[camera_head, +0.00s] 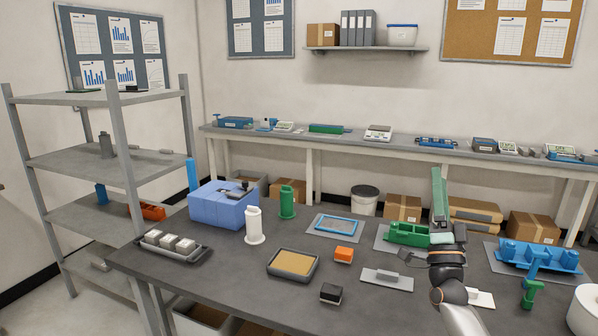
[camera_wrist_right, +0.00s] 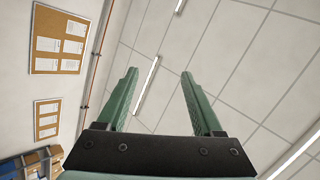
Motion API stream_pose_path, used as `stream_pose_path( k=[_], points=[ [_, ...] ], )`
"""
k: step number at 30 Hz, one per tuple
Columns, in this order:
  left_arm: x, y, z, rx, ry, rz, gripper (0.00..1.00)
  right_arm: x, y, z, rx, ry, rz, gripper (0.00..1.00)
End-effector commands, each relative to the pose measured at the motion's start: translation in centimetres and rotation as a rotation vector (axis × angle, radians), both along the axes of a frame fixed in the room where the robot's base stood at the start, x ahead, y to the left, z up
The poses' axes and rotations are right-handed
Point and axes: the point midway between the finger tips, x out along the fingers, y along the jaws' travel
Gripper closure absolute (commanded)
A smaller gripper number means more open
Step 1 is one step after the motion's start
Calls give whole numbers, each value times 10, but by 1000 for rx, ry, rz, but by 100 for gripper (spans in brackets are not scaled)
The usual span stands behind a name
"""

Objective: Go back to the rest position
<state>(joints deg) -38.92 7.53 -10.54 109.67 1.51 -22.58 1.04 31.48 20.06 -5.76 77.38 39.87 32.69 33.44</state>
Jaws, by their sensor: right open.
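My right gripper (camera_head: 437,174) has green fingers and points upward above the right part of the dark table (camera_head: 225,275). Its black wrist and arm come in from the bottom of the head view. In the right wrist view, the two fingers of my right gripper (camera_wrist_right: 160,76) stand apart with nothing between them, against the ceiling. My left gripper is not in view.
Near my right arm are a green fixture (camera_head: 407,234), a grey block on a plate (camera_head: 387,279) and a blue fixture (camera_head: 540,257). Further left are an orange block (camera_head: 344,254), a tan-filled tray (camera_head: 293,264), a white cylinder (camera_head: 254,226) and a blue box (camera_head: 218,207).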

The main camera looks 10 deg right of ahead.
Motion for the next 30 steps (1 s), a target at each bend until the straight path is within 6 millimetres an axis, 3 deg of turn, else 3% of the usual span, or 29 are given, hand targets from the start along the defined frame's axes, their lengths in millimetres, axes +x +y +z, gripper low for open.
stream_pose_path(
  k=[3, 7, 12, 17, 18, 23, 26, 30],
  points=[
    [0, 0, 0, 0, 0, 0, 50, 34, 27, -34, -298, 257, -96, 32],
    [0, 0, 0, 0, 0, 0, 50, 59, 38, -80, -603, 507, -207, 32],
    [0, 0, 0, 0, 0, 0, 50, 72, 29, -132, -921, 771, -334, 32],
    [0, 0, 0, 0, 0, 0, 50, 70, 9, -176, -1168, 989, -431, 32],
    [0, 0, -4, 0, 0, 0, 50, 61, 20, -201, -1167, 996, -393, 32],
    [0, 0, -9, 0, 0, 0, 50, 27, 49, -271, -1189, 1041, -299, 32],
    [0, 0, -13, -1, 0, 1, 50, -3, 69, -319, -1201, 1081, -228, 32],
    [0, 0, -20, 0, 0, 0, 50, -62, 101, -391, -1209, 1146, -112, 32]
  ],
)
